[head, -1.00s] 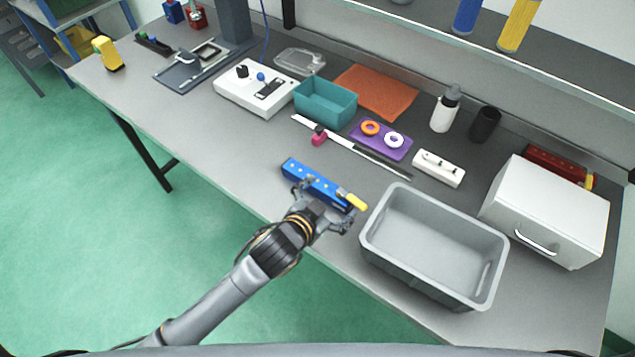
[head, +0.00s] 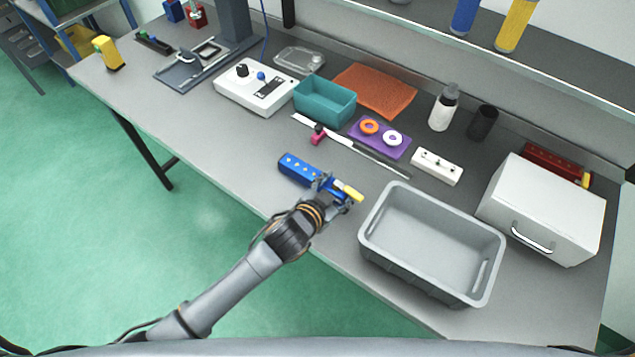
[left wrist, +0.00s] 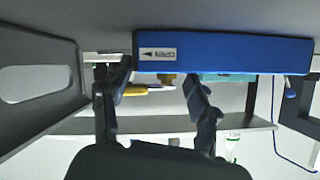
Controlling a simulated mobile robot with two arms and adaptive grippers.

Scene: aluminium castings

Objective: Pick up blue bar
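The blue bar (head: 298,169) lies on the table in the head view, near the front edge, with small light dots on top. A yellow piece (head: 352,194) shows at its right end. My left gripper (head: 334,188) is at the bar's right part, covering some of it. In the left wrist view the bar (left wrist: 235,54) runs across the top, with a white label. Contact with the bar is unclear. My right gripper is not in view.
A grey bin (head: 372,240) stands close to the right of the gripper. The table left of the bar is clear.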

